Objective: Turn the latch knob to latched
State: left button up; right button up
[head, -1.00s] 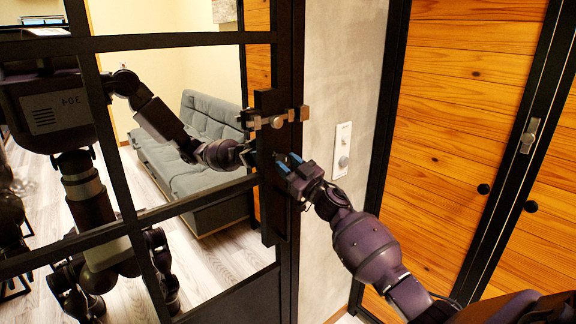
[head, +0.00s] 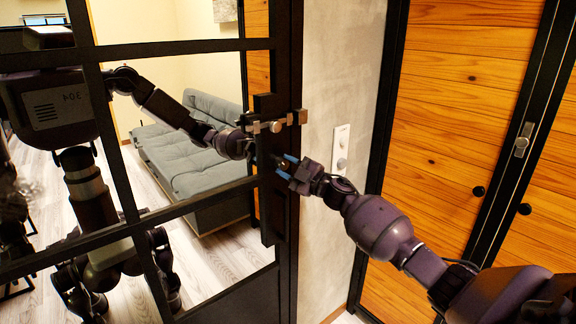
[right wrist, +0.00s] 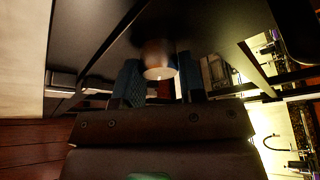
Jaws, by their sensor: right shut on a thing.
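The latch knob (right wrist: 159,68) is a round, coppery knob with a bright end face in the right wrist view. It stands out from a dark door plate between my two blue fingers. My right gripper (head: 285,167) is shut on it at the black door stile; in the head view the gripper hides most of the knob. Just above is a metal latch bar (head: 262,126) with a small round stud, running level across the stile towards the frame. My left gripper is not in view.
The black-framed glass door (head: 190,208) mirrors my body and arm. A grey sofa (head: 190,160) shows through or in the glass. A white switch plate (head: 341,150) is on the grey wall, right of my gripper. Wooden doors (head: 450,120) stand at the right.

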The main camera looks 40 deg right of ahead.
jog(key=n+g+p, duration=0.1)
jog(key=n, duration=0.2)
jog(key=shift+r, duration=0.2)
jog(key=shift+n+g+p, duration=0.4)
jog(key=shift+n+g, duration=0.1)
jog(key=shift+n, duration=0.6)
jog(key=shift+r+n, duration=0.1)
jog(key=shift+n, duration=0.4)
jog(key=n+g+p, duration=0.1)
jog(key=n+p, duration=0.1)
jog(key=n, duration=0.1)
jog(key=shift+n+g+h+p, duration=0.3)
jog(key=shift+n+g+p, duration=0.2)
jog(key=shift+n+p, duration=0.1)
jog(key=o, duration=0.9)
jog(key=shift+o, duration=0.2)
